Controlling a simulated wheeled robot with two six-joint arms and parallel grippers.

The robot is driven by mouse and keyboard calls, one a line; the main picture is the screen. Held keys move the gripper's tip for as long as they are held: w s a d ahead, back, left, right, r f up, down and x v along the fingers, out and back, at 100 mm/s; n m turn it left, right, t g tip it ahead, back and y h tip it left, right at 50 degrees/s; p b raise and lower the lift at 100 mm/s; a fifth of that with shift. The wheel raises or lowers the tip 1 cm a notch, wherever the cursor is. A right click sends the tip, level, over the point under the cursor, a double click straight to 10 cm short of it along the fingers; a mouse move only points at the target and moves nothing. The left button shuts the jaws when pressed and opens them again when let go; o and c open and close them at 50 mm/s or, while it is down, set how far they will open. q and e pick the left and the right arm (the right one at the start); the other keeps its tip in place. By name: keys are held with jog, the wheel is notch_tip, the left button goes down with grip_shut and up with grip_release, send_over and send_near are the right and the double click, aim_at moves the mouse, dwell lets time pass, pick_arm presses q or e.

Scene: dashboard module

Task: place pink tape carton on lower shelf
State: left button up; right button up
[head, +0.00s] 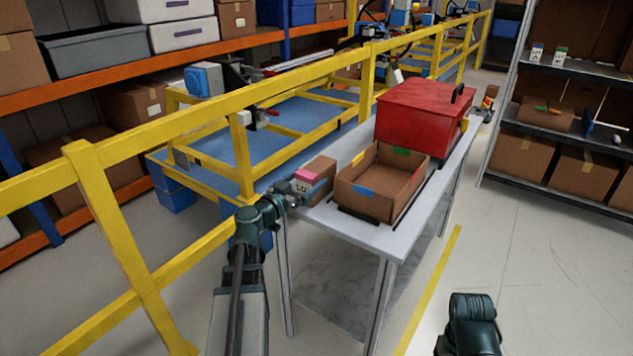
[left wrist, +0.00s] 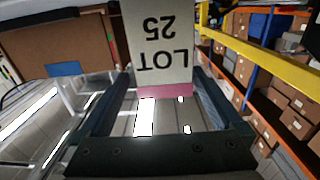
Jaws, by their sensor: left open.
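The pink tape carton (head: 318,172) is a small brown box with pink tape and a white label, upright at the left end of the white table (head: 375,238). In the left wrist view its "LOT 25" label (left wrist: 160,45) and a pink strip appear upside down. My left gripper (head: 297,190) is open at the carton's near left side. In the left wrist view, the label face is between or just beyond the fingers; contact cannot be told. The shelf rack (head: 565,134) stands at the right with several levels. My right gripper is not in view.
An open brown box (head: 366,195) with blue and green tape sits right beside the carton. A red case (head: 420,115) stands behind it. A yellow rail (head: 200,120) runs close on the left. The rack holds small cartons (head: 547,55) and larger boxes. The floor before it is clear.

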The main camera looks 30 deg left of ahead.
aim_at(317, 170)
pick_arm(q)
jog(key=shift+w, duration=3)
grip_shut()
